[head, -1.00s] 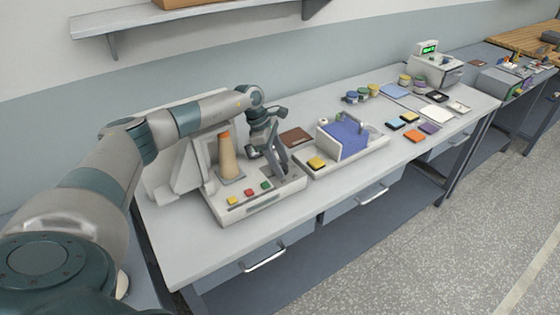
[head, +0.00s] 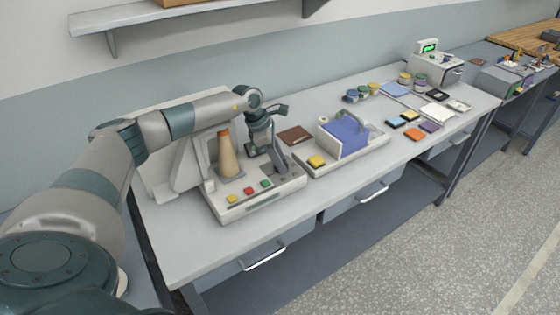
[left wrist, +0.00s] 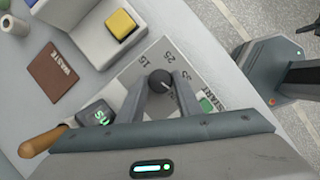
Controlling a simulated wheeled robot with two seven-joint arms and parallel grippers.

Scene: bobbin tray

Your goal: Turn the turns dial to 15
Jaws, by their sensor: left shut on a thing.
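The turns dial (left wrist: 160,81) is a small dark round knob on the pale panel of the winding machine (head: 272,203). In the left wrist view it sits between the fingertips of my left gripper (left wrist: 161,84), which are shut on it. Printed numbers 15 (left wrist: 143,59) and 25 (left wrist: 168,57) stand around the dial's upper side. A pale mark shows on the knob's lower right, but it is too small to read surely. In the head view my left gripper (head: 274,160) reaches down to the machine and hides the dial.
Yellow, red and green buttons (head: 265,183) line the machine's front. A cone of tan thread (head: 227,158) stands on it. A brown WASTE mat (head: 295,135) and a tray (head: 375,150) with a blue block lie to the right.

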